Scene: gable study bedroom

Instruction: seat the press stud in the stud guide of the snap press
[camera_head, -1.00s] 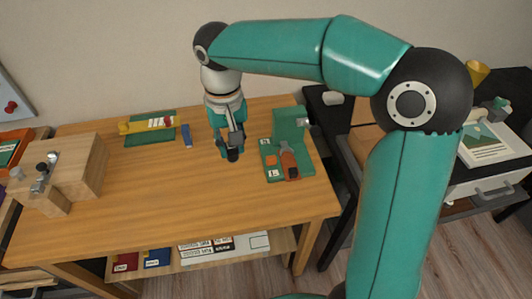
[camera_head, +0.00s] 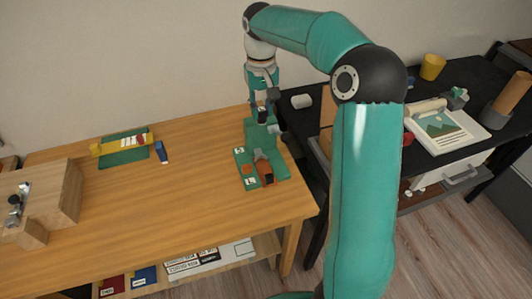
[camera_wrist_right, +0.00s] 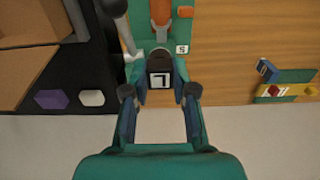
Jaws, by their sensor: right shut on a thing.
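The snap press (camera_head: 281,172) is a green base with a green upright at its back, an orange and grey lever and small letter plates, near the wooden table's right end. It also shows at the top of the right wrist view (camera_wrist_right: 181,28). My right gripper (camera_head: 262,112) is above the press's upright. In the right wrist view my right gripper (camera_wrist_right: 160,94) is shut on a dark block with a white letter plate (camera_wrist_right: 160,81), which I take for the press stud. The stud guide is not clearly made out, nor whether the stud touches it. My left gripper is not in view.
A yellow tool on a green mat (camera_head: 125,158) and a blue piece (camera_head: 161,152) lie at the back left. A wooden block with metal fittings (camera_head: 60,190) stands far left. A black side table (camera_head: 385,100) is at the right. The table's middle is clear.

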